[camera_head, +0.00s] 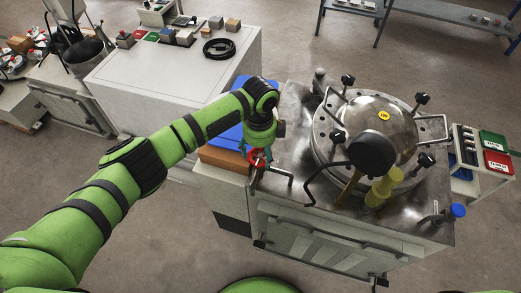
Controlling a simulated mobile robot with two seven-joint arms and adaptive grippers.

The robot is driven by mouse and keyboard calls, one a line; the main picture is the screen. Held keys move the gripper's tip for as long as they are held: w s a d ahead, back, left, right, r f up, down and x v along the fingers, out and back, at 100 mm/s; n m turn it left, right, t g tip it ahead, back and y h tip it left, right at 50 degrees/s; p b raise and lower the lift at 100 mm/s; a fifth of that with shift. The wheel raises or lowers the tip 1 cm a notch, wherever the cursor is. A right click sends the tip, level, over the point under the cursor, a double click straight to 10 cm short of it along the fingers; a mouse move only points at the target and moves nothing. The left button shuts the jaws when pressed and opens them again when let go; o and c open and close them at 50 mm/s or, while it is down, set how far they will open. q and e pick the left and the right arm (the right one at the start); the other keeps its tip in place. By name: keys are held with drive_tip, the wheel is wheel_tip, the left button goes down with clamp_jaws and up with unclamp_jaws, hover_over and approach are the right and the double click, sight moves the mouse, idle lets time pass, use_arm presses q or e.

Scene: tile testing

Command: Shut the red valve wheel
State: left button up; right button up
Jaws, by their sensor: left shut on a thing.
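The red valve wheel (255,154) is small and sits at the left edge of the metal machine, above a bent metal pipe (278,174). My left arm reaches in from the left, and my left gripper (258,148) is over the wheel, shut on it. The wrist and fingers hide much of the wheel, so how far it is turned cannot be told. My right gripper is not in view.
The metal machine (292,110) carries a round steel vessel (395,117) with several black clamp knobs. A white cabinet (150,85) stands behind my left arm. A small cart (465,185) is at right.

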sight(258, 154)
use_arm(q)
drive_tip(key=shift+a+f, duration=0.2)
drive_tip(key=shift+a, duration=0.2)
drive_tip(key=o, duration=1.1)
drive_tip(key=shift+c, duration=0.2)
drive_tip(key=shift+o, duration=0.4)
drive_tip(key=shift+w, duration=0.1)
drive_tip(key=shift+d+r, duration=0.1)
drive_tip(key=shift+d+r, duration=0.1)
drive_tip(key=shift+r, duration=0.4)
wheel_tip(258, 154, up, 11)
drive_tip(key=shift+f, duration=0.1)
